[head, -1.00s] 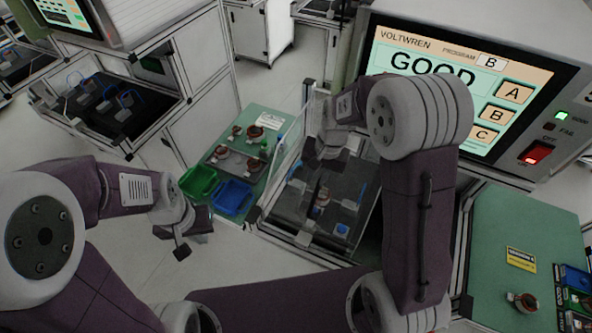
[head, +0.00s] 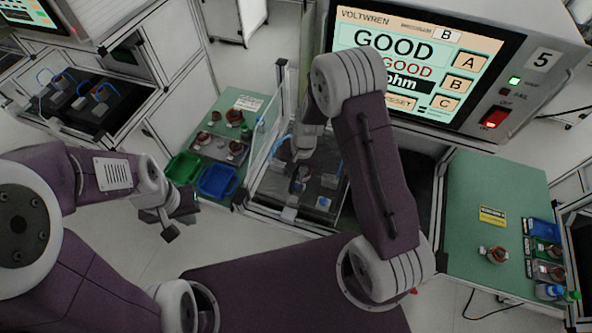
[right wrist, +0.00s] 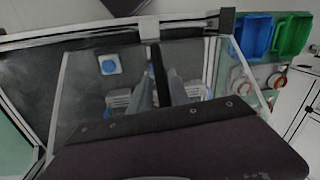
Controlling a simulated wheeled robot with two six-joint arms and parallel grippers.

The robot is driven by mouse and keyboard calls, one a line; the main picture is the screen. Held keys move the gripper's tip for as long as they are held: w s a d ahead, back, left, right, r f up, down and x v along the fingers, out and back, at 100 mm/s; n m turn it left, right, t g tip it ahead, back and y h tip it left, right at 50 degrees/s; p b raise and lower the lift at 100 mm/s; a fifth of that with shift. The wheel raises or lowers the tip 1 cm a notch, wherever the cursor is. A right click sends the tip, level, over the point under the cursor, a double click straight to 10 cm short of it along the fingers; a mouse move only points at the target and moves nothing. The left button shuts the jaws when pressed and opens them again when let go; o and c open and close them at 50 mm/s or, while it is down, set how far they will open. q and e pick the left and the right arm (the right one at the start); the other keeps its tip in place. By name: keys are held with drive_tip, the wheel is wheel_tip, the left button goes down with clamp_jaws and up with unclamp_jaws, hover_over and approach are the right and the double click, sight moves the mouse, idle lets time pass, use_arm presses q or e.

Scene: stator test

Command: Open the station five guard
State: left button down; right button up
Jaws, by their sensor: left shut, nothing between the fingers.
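Station five (head: 541,60) has the number 5 beside its lit screen (head: 412,68), which reads GOOD. Its guard (head: 262,143) is a clear, pale-framed panel at the left side of the dark test bay (head: 268,187). A clear framed pane also lies across the right wrist view (right wrist: 90,100). My right gripper (head: 297,176) is over the bay, pointing down. In the right wrist view, two grey fingers (right wrist: 162,92) stand apart with a dark bar between them; whether they touch it is unclear. My left gripper (head: 170,228) is shut and empty, left of the bay, over the floor.
Left of the bay, a green bench (head: 243,104) holds a green bin (head: 183,166), a blue bin (head: 217,181) and copper-coloured parts. On the right, another green bench (head: 475,185) holds a part (head: 494,253) and small bins.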

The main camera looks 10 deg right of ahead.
drive_tip(key=shift+w+a, duration=0.1)
drive_tip(key=shift+a, duration=0.05)
clamp_jaws()
drive_tip(key=shift+w+r, duration=0.1)
idle(1.1)
